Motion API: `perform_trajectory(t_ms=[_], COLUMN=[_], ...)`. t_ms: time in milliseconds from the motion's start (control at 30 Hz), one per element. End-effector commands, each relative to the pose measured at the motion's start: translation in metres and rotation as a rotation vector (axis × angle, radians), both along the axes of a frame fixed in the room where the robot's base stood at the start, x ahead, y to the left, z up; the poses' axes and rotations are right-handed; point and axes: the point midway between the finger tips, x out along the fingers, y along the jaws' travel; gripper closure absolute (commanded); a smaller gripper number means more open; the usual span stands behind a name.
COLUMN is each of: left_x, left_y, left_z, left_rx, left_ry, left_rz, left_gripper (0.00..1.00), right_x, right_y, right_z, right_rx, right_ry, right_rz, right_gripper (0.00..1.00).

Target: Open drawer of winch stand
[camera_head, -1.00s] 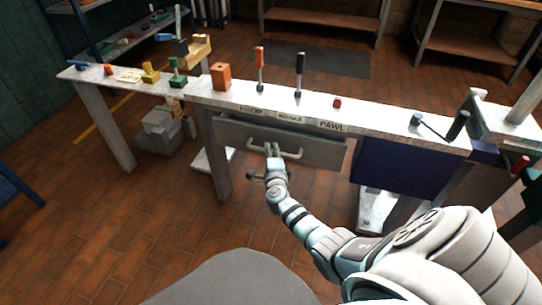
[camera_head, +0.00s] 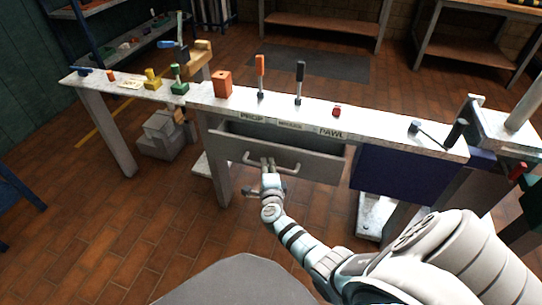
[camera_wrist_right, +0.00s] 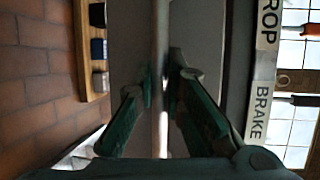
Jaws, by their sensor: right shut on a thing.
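The grey drawer (camera_head: 308,163) of the winch stand (camera_head: 365,128) is partly open, with a dark gap showing behind its front panel. Its pale bar handle (camera_head: 285,168) runs across the front. My right gripper (camera_head: 267,163) is at the left part of the handle. In the right wrist view the handle (camera_wrist_right: 160,60) runs between the two fingers of the gripper (camera_wrist_right: 160,100), which is shut on it. The drawer's inside is mostly hidden. My left gripper is not in view.
The stand top holds an orange block (camera_head: 222,84), an orange lever (camera_head: 260,75), a black lever (camera_head: 299,82) and a small red piece (camera_head: 337,111). A crank (camera_head: 431,132) stands at the right. A blue panel (camera_head: 405,172) is right of the drawer. The floor left of my arm is clear.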

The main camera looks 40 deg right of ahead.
Motion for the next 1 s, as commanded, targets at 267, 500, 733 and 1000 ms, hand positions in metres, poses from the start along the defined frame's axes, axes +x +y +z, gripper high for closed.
perform_trajectory(t_ms=[267, 500, 733, 1000], left_x=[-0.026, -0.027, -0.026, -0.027], left_y=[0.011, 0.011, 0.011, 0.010], left_z=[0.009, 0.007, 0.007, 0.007], left_rx=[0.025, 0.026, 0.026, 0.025], left_ry=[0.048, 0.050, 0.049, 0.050], left_rz=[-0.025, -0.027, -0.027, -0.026], left_gripper=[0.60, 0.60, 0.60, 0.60], right_x=[-0.032, -0.033, -0.033, -0.033], right_y=[0.044, 0.047, 0.047, 0.046], right_z=[0.001, 0.000, 0.000, 0.004], right_rx=[0.003, 0.000, 0.001, 0.002], right_ry=[0.004, 0.002, 0.002, -0.001], right_rz=[0.001, 0.001, 0.001, -0.001], right_gripper=[1.00, 1.00, 0.80, 0.80])
